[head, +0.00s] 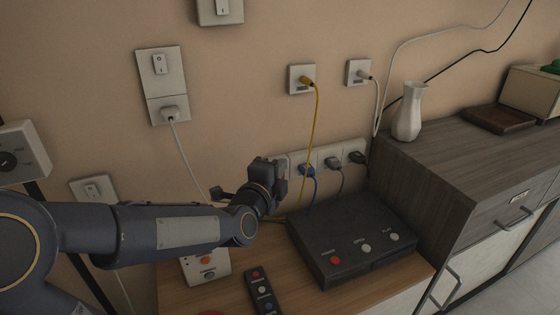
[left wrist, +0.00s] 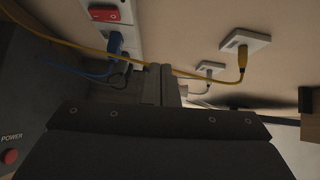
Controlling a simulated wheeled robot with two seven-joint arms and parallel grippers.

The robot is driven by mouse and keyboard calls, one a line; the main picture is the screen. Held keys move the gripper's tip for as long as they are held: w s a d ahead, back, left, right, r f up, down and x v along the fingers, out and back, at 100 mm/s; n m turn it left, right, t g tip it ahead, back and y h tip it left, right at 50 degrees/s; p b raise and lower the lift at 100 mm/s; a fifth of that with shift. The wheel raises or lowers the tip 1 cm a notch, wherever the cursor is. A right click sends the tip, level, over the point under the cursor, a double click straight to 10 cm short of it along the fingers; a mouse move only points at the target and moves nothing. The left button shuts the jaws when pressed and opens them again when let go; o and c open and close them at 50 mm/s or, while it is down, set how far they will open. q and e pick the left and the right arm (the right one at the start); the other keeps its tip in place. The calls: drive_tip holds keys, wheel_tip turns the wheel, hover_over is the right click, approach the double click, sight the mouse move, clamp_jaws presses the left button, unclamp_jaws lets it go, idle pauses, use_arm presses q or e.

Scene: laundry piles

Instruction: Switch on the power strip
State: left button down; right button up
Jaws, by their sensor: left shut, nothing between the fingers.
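The white power strip (head: 328,154) is mounted low on the wall behind the black box. Blue, grey and black plugs sit in it. Its red switch (left wrist: 103,14) shows in the left wrist view at the top left, beside the blue plug (left wrist: 115,42). In the head view my left gripper (head: 272,170) is in front of the strip's left end and hides most of that end. The gripper is shut and empty; its fingers also show in the left wrist view (left wrist: 160,85). Whether it touches the strip I cannot tell. My right gripper is not in view.
A black box (head: 350,235) with a red button stands on the wooden table, beside a remote (head: 262,290) and a small white device (head: 207,268). A yellow cable (head: 316,125) hangs close to my gripper. A white vase (head: 408,112) stands on the grey cabinet at right.

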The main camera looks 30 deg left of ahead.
use_arm(q)
drive_tip(key=s+d+r+p, duration=0.3)
drive_tip(key=s, duration=0.3)
drive_tip(key=shift+s+d, duration=0.2)
drive_tip(key=shift+s, duration=0.05)
